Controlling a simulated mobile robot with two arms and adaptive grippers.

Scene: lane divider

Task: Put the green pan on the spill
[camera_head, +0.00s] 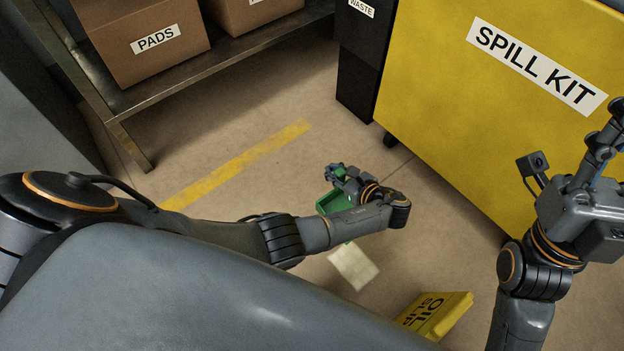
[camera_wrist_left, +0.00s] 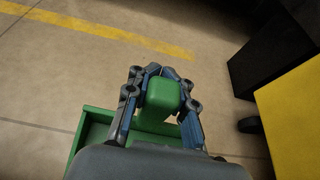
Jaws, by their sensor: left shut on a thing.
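The green pan (camera_head: 336,203) is partly hidden behind my left forearm in the head view. My left gripper (camera_head: 343,174) is shut on it. In the left wrist view, the fingers of the left gripper (camera_wrist_left: 160,88) clasp the pan's raised green block (camera_wrist_left: 163,97), and its tray-like rim (camera_wrist_left: 92,128) shows to the left and below. I cannot tell whether the pan touches the floor. No spill shows clearly; part of the floor is hidden by my arm. My right gripper (camera_head: 612,122) is at the right edge, in front of the yellow cabinet, its fingers partly cut off.
A pale pad (camera_head: 354,266) lies on the floor near my left forearm. A yellow "OIL SLIP" sign (camera_head: 435,314) is nearer me. The yellow spill kit bin (camera_head: 470,110) stands right, a shelf (camera_head: 220,62) with boxes at the back left. A yellow floor line (camera_head: 238,165) crosses open floor.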

